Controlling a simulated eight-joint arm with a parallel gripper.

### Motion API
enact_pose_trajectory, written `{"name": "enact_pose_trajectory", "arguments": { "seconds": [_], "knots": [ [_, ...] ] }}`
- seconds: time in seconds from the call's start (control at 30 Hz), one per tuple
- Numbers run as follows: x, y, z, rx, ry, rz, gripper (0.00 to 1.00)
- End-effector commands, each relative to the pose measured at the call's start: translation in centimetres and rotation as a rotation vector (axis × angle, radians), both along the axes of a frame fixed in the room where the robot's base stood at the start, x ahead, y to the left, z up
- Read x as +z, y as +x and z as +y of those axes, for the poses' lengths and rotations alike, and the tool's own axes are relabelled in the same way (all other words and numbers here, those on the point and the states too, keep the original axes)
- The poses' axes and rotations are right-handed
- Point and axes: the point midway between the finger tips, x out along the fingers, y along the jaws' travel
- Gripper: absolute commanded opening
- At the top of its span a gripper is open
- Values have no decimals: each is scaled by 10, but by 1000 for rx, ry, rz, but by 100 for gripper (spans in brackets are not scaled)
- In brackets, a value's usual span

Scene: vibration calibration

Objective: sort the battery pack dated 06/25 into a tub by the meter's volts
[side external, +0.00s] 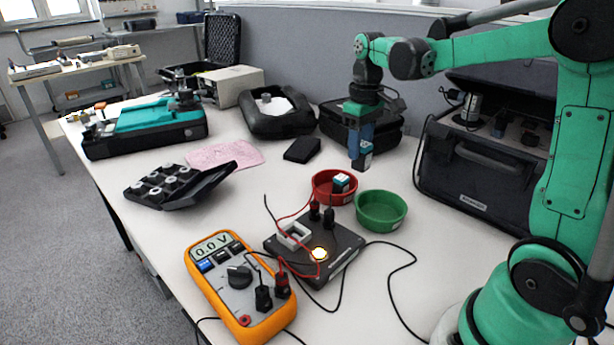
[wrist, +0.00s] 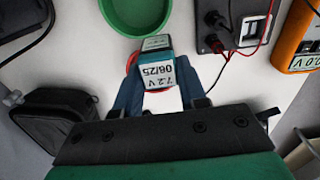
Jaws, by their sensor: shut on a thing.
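My gripper (side external: 361,143) has blue fingers and is shut on a battery pack (side external: 365,158), held above the table behind the tubs. In the wrist view the pack (wrist: 157,74) sits between the fingers, its white label reading 7.2 V and 06/25. The red tub (side external: 321,193) holds another pack (side external: 342,182); in the wrist view this tub is mostly hidden behind the held pack. The green tub (side external: 381,218) looks empty. The orange meter (side external: 237,284) shows 0.0 V. Its leads run to a black test dock (side external: 340,262) with a pale cradle (side external: 295,236) that looks empty.
A pink cloth (side external: 224,155), an open black case with several round things (side external: 165,182) and a small black box (side external: 302,149) lie left. A large dark case (side external: 478,165) stands right.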

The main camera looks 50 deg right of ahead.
Motion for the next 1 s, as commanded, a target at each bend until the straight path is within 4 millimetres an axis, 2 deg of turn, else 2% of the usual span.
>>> {"name": "enact_pose_trajectory", "arguments": {
  "seconds": [0.1,0.23,0.37,0.8,1.0],
  "knots": [
    [-16,-15,-19,-5,0,0,0],
    [-24,-23,-27,-1,0,0,0],
    [-32,-23,-28,2,0,0,0],
    [-76,-22,-27,1,-1,-1,0],
    [-86,-23,-27,1,0,0,0]
  ]
}}
